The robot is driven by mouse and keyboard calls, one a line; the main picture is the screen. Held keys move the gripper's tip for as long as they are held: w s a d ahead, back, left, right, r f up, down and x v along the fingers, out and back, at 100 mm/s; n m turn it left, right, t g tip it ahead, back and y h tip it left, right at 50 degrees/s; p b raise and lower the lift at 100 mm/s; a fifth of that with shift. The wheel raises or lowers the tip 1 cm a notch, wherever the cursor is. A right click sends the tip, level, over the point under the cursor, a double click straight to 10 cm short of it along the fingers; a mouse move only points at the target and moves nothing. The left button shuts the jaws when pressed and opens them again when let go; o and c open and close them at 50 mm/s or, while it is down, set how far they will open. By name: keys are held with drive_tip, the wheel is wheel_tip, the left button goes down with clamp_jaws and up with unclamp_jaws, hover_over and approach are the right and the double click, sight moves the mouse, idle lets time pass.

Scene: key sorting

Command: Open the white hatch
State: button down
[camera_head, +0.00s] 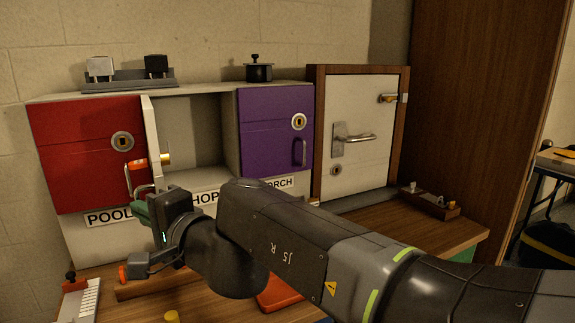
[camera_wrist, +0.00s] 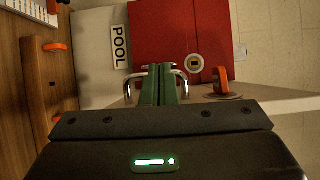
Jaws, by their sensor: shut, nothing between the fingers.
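The white hatch (camera_head: 152,146) of the middle compartment stands swung out, seen nearly edge-on beside the red door (camera_head: 78,150). The open compartment (camera_head: 192,130) behind it looks empty. An orange key (camera_head: 137,164) sits in the hatch's lock; it also shows in the wrist view (camera_wrist: 221,82). My gripper (camera_head: 145,207) is low in front of the hatch and red door. In the wrist view its green fingers (camera_wrist: 160,80) are together and empty, between two metal handles, by the red door (camera_wrist: 165,35). The hatch (camera_wrist: 270,102) extends to the right there. Whether the fingers touch a handle is unclear.
A purple door (camera_head: 272,135) is shut right of the opening. A white door (camera_head: 350,110) in a wooden frame stands farther right, shut. My arm spans the bench front. A small wooden tray (camera_head: 430,203) lies at right. A red object (camera_head: 280,293) lies on the bench.

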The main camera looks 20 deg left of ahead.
drive_tip(key=shift+s+a+b, duration=0.3)
drive_tip(key=shift+s+a, duration=0.2)
drive_tip(key=shift+a, duration=0.05)
idle(0.4)
